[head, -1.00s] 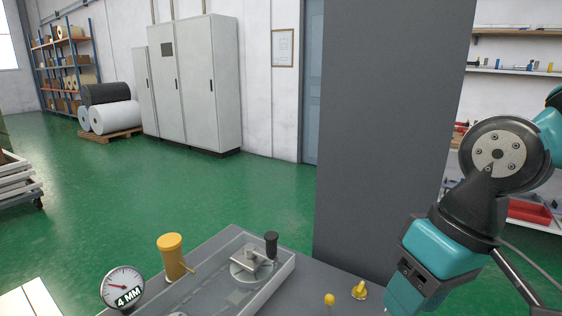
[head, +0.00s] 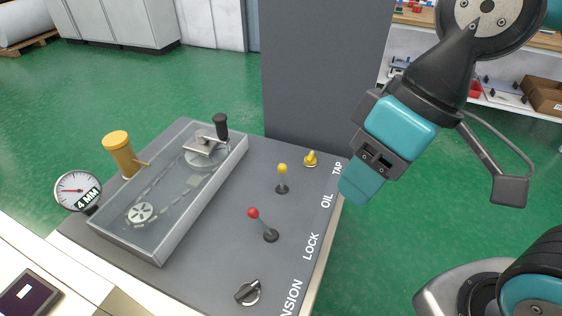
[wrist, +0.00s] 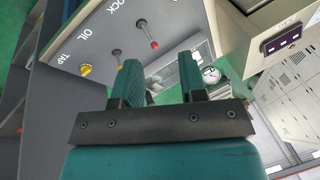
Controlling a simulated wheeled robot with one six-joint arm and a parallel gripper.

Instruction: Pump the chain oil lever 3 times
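The chain oil lever, a short stalk with a yellow knob (head: 282,170), stands on the grey panel beside the word OIL. In the wrist view its stalk (wrist: 118,61) shows beyond the fingers, its knob end partly hidden behind the left finger. My gripper (head: 352,188) is to the right of the lever in the head view, above the panel's right edge and apart from it. In the wrist view my gripper (wrist: 160,75) has its two fingers spread with a gap and nothing between them.
The red-knobbed LOCK lever (head: 254,213) stands nearer than the oil lever, and the yellow TAP valve (head: 310,159) is behind it. A black knob (head: 247,292) is at the front. A clear-covered chain tray (head: 165,242), gauge (head: 78,190) and orange oil cup (head: 118,150) lie left.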

